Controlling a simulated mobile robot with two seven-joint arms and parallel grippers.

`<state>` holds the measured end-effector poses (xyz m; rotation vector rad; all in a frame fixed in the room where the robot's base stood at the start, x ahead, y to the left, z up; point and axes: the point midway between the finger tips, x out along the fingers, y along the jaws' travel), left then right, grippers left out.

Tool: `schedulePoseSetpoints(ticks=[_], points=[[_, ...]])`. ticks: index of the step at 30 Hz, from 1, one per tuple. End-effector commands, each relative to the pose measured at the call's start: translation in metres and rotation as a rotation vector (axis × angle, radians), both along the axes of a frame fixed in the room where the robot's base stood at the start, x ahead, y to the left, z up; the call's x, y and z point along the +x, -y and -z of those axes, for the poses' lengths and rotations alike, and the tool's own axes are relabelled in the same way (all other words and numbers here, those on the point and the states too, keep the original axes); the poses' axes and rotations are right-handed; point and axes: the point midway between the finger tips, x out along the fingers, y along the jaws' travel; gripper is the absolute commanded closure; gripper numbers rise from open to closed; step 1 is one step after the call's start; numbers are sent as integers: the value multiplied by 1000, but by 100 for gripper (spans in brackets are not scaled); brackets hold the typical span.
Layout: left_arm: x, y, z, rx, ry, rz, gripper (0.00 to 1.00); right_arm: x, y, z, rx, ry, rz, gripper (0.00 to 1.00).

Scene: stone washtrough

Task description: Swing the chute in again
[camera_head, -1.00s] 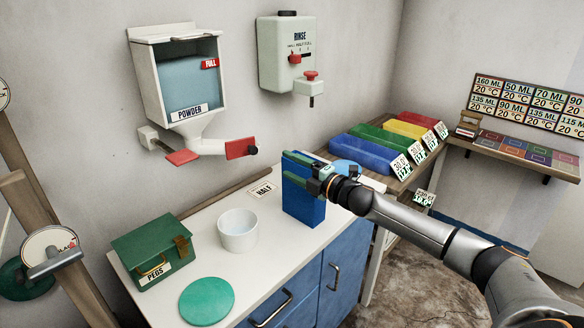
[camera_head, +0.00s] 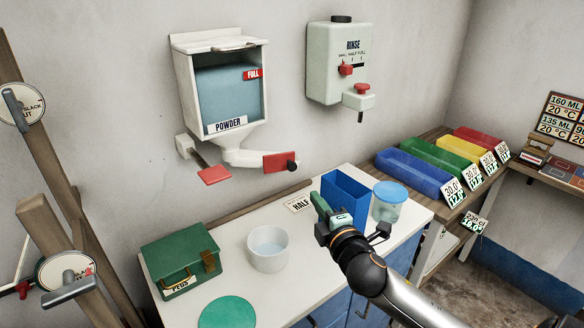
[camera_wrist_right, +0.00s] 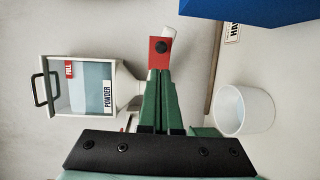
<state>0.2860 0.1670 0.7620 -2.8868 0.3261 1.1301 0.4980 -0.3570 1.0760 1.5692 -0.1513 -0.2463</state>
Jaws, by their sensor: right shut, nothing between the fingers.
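The chute (camera_head: 250,157) is a white spout under the powder dispenser (camera_head: 222,95). It points right along the wall and ends in a red plate (camera_head: 278,161) with a black knob (camera_head: 292,166). A second red paddle (camera_head: 213,175) sticks out to its left. My right gripper (camera_head: 319,204) is shut and empty, below and right of the chute end, over the counter. In the right wrist view its green fingers (camera_wrist_right: 160,75) point toward the red plate (camera_wrist_right: 158,50) and overlap its lower edge; contact cannot be told. My left gripper is not in view.
A blue open box (camera_head: 345,190) and a lidded jar (camera_head: 390,202) stand close to my right gripper. A white cup (camera_head: 268,249), a green pegs box (camera_head: 181,262) and a green disc (camera_head: 229,313) are on the white counter. The rinse dispenser (camera_head: 338,62) hangs at upper right.

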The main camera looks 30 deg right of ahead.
Motion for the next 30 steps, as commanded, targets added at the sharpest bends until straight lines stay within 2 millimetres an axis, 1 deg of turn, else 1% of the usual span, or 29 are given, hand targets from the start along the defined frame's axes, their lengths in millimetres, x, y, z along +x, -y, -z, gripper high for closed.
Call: schedulePoseSetpoints(ticks=[5, 15, 21, 24, 30], points=[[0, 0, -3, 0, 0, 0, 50, 19, 5, -1, -1, 2, 1, 100], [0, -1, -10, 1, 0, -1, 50, 77, 19, 3, 1, 1, 0, 100], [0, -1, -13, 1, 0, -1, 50, 107, 27, 5, 1, 0, -1, 100], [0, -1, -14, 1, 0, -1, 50, 118, 29, 6, 2, 1, -2, 100], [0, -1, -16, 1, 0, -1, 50, 131, 32, 8, 1, 0, -3, 100]])
